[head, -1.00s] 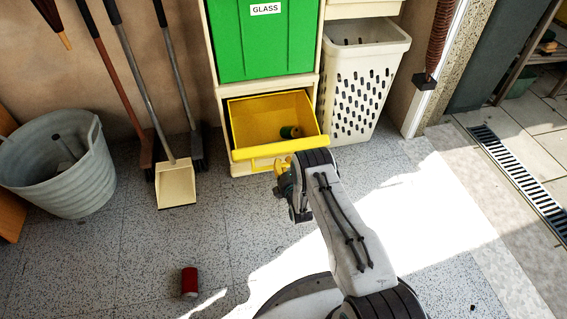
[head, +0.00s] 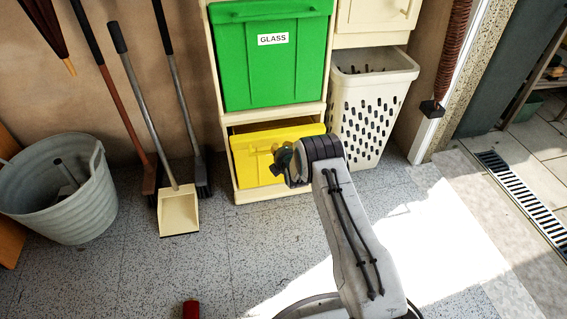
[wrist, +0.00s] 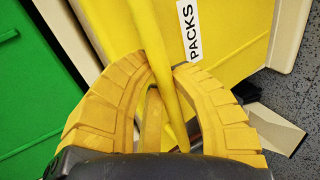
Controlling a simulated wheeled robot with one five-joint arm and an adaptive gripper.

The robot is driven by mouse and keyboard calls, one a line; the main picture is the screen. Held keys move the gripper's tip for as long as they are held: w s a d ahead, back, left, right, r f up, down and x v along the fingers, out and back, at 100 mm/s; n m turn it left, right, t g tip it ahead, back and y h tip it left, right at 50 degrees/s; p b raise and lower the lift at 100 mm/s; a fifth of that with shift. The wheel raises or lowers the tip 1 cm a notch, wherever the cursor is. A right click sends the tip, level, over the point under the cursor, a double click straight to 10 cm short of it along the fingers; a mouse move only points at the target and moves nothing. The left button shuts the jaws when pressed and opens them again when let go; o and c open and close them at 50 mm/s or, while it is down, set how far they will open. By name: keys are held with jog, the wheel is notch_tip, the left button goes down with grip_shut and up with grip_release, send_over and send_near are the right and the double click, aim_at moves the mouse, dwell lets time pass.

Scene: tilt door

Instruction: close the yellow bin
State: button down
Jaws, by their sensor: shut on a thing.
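The yellow bin (head: 247,165) is below the green bin in the cream cabinet. Its front stands close to upright, with a narrow dark gap along its top edge, and its inside is hidden. In the wrist view, its yellow front (wrist: 232,25) bears a PACKS label (wrist: 190,38). My gripper (head: 279,162) is at the front of the bin, partly hidden by my wrist. In the wrist view, my gripper's yellow ridged fingers (wrist: 163,72) are shut around the yellow handle bar (wrist: 156,45).
The green GLASS bin (head: 270,75) is shut above. A white perforated basket (head: 368,115) stands to the right. A dustpan (head: 178,211), brooms and a grey tub (head: 60,195) stand to the left. A red can (head: 191,310) is on the floor. The floor before the cabinet is clear.

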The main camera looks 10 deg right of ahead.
aim_at(279, 138)
jog(key=shift+w+r+b, duration=0.3)
jog(key=shift+w+b, duration=0.15)
jog(key=shift+w, duration=0.4)
jog(key=shift+w+r+b, duration=0.3)
jog(key=shift+w+b, duration=0.2)
jog(key=shift+w, duration=0.4)
jog(key=shift+w+r+b, duration=0.3)
jog(key=shift+w+b, duration=0.15)
jog(key=shift+w, duration=0.4)
jog(key=c, duration=1)
grip_release()
jog(key=shift+s+f, duration=0.1)
jog(key=shift+s, duration=0.1)
jog(key=shift+r+v, duration=0.15)
jog(key=shift+v, duration=2.8)
jog(key=shift+r+v, duration=0.15)
jog(key=shift+v, duration=2.8)
